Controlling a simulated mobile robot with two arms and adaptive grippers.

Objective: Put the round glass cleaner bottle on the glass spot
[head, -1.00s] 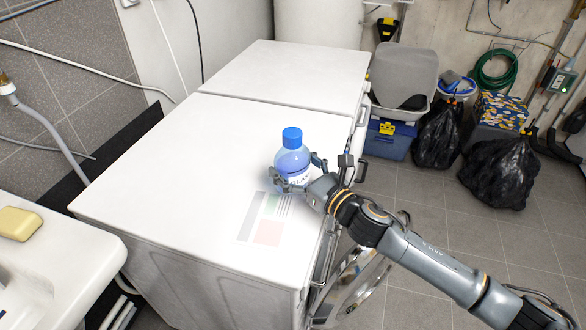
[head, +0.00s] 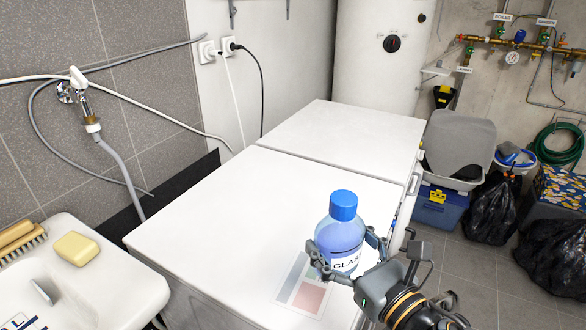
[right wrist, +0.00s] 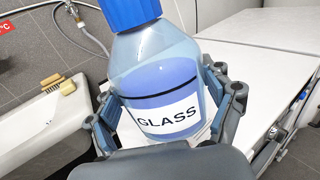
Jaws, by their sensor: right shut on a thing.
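The round glass cleaner bottle (head: 340,237) is translucent blue with a blue cap and a white "GLASS" label. My right gripper (head: 346,258) is shut around its body, and the bottle looks upright in the head view. In the right wrist view the bottle (right wrist: 170,80) fills the middle between the two fingers. A pale mat with coloured patches (head: 308,298) lies on the white machine top, just below and left of the bottle in the head view. The bottle and gripper hide part of it. I cannot tell which patch is the glass spot, or whether the bottle touches the top.
The white machine top (head: 220,225) is otherwise clear, with a second white top (head: 345,140) behind it. A sink (head: 100,280) with yellow soap (head: 76,248) and a brush (head: 22,245) stands at left. A blue box (head: 437,207) and black bags (head: 495,205) are on the floor at right.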

